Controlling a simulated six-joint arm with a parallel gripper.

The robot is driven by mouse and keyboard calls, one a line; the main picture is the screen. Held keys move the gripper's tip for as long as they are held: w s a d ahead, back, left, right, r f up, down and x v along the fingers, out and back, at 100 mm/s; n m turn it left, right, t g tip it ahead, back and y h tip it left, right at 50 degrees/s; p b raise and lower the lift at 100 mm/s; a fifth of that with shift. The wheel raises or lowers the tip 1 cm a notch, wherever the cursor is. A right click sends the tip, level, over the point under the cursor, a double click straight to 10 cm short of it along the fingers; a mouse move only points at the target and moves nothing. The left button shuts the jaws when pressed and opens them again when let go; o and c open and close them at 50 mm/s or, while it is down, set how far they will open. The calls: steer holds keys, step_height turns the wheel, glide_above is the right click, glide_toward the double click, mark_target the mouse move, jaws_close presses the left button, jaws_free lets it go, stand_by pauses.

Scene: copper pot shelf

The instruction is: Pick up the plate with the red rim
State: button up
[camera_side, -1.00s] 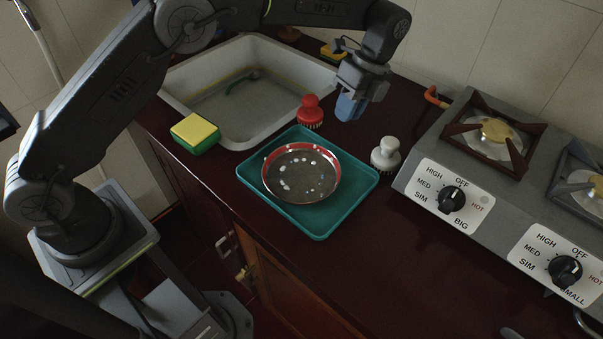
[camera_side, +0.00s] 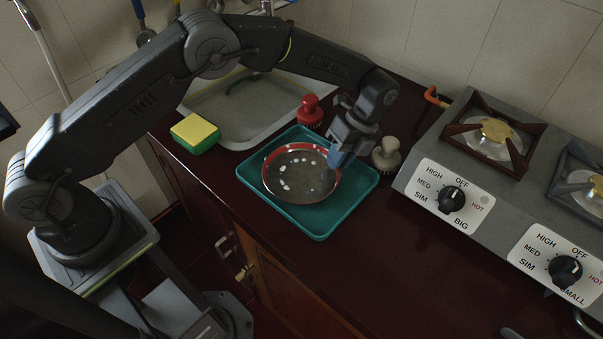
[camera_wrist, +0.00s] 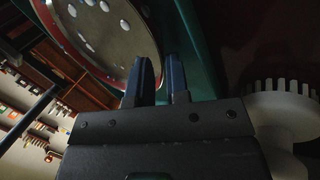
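The plate with the red rim (camera_side: 300,180) is a round, dark, shiny dish with several white spots. It lies on a teal tray (camera_side: 318,227) on the counter. My gripper (camera_side: 341,157) is down at the plate's upper right rim in the side view. In the wrist view the plate (camera_wrist: 105,28) fills the upper left. My gripper's two blue fingers (camera_wrist: 158,78) stand apart with a gap between them. The plate's edge runs by the left finger toward that gap. I cannot tell whether either finger touches the rim.
A white-handled brush (camera_side: 386,154) stands close to the right of my gripper. A red brush (camera_side: 310,112) and a yellow-green sponge (camera_side: 195,133) stand near the sink (camera_side: 232,112). The stove (camera_side: 470,195) is at the right. The counter in front of it is clear.

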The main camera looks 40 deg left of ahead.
steer(key=shift+f, duration=0.1)
jaws_close()
stand_by(0.4)
